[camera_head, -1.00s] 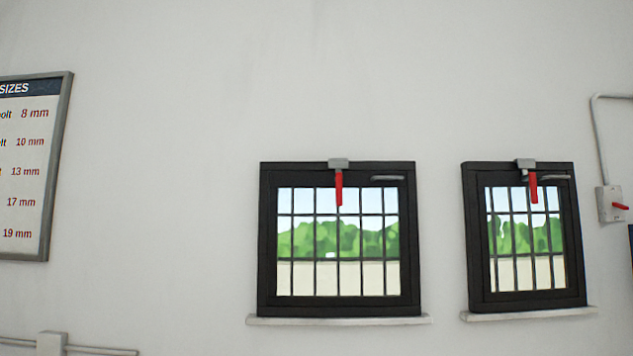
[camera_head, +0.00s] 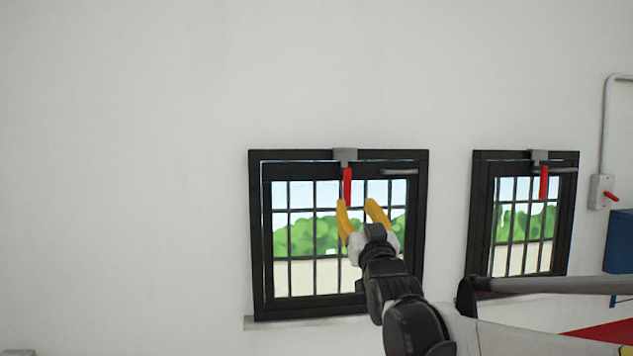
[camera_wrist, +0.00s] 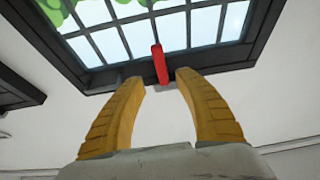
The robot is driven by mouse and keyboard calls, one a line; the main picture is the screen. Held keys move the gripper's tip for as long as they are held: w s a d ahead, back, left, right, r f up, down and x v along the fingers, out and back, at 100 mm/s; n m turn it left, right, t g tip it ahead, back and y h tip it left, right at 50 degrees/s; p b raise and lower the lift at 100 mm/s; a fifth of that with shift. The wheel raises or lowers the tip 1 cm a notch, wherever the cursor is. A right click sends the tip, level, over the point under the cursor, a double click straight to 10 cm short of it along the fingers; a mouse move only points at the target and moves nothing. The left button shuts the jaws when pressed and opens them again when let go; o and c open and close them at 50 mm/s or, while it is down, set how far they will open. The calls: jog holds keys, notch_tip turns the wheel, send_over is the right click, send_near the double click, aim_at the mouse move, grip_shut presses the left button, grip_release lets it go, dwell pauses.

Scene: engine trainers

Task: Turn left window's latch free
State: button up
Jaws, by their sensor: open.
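The left window (camera_head: 257,240) has a dark frame and bars. Its latch has a grey mount (camera_head: 345,156) at the top middle of the frame and a red handle (camera_head: 347,182) hanging straight down. My gripper (camera_head: 356,203) has two yellow fingers, spread open and empty, just below the handle's lower end in the head view. In the wrist view the red handle (camera_wrist: 159,64) lies just beyond the gap between the fingertips (camera_wrist: 160,78). I cannot tell whether either finger touches it. My arm hides the window's lower right part.
A grey bar handle (camera_head: 400,172) sits right of the latch on the sash. A second window (camera_head: 482,215) with a similar red latch (camera_head: 544,182) is to the right. A switch box (camera_head: 602,191) and a blue object (camera_head: 621,242) are farther right. The wall left is bare.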

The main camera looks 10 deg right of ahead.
aim_at(348, 191)
jog(key=p+x, duration=0.2)
jog(key=x, duration=0.6)
jog(key=shift+w+f, duration=0.1)
jog(key=shift+w, duration=0.1)
jog(key=shift+a, duration=0.1)
grip_shut()
